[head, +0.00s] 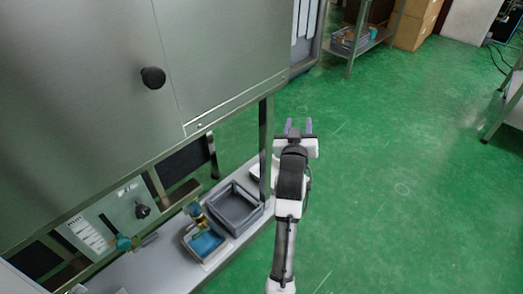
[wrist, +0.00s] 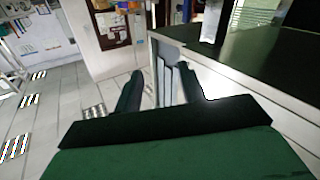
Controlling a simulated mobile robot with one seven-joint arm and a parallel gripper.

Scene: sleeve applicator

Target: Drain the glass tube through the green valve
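My gripper (head: 298,127) is in the head view, out over the green floor to the right of the steel machine (head: 215,70). Its two fingers are apart with nothing between them; the wrist view also shows the open gripper (wrist: 162,78). A teal-green fitting (head: 123,242), which may be the green valve, is low at the left by the machine's panel. A brass-coloured part (head: 195,211) stands over a small tray with a blue inside (head: 204,245). I cannot make out the glass tube in either view. My gripper is well away from these parts.
A grey bin (head: 236,208) sits on the low shelf (head: 150,272), beside the blue tray. A black knob (head: 153,77) sticks out from the upper steel door, and another black knob (head: 142,210) is on the lower panel. The green floor (head: 410,180) at right is clear.

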